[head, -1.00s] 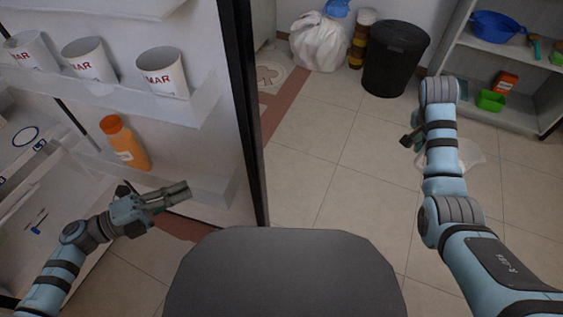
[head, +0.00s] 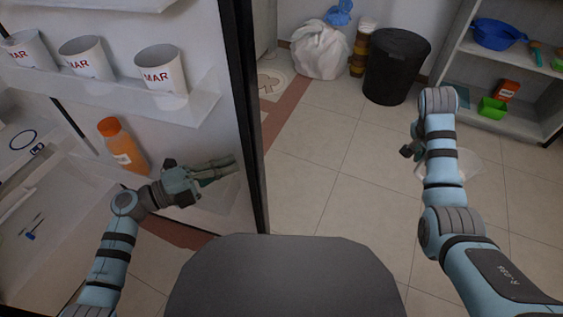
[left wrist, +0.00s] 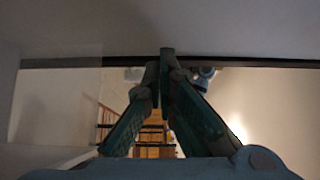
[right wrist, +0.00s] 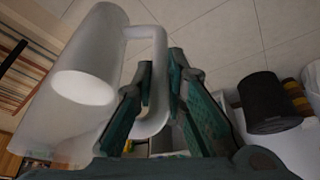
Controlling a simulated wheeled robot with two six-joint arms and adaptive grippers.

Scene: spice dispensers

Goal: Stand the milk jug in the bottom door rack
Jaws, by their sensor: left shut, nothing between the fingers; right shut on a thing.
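The milk jug (right wrist: 90,70) is whitish, with a loop handle (right wrist: 160,75). It fills the left of the right wrist view. My right gripper (right wrist: 162,85) is shut on its handle. In the head view the jug (head: 462,165) is a pale shape mostly hidden behind my right arm, over the floor. The bottom door rack (head: 222,207) is on the open fridge door at left and holds an orange bottle (head: 123,147). My left gripper (head: 232,167) is shut and empty at this rack, right of the bottle. Its closed fingers (left wrist: 160,65) show in the left wrist view.
The door's dark edge (head: 247,120) stands right of my left gripper. A black bin (head: 395,65), a white bag (head: 320,50) and a shelf (head: 510,115) stand farther back. The tiled floor between is clear.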

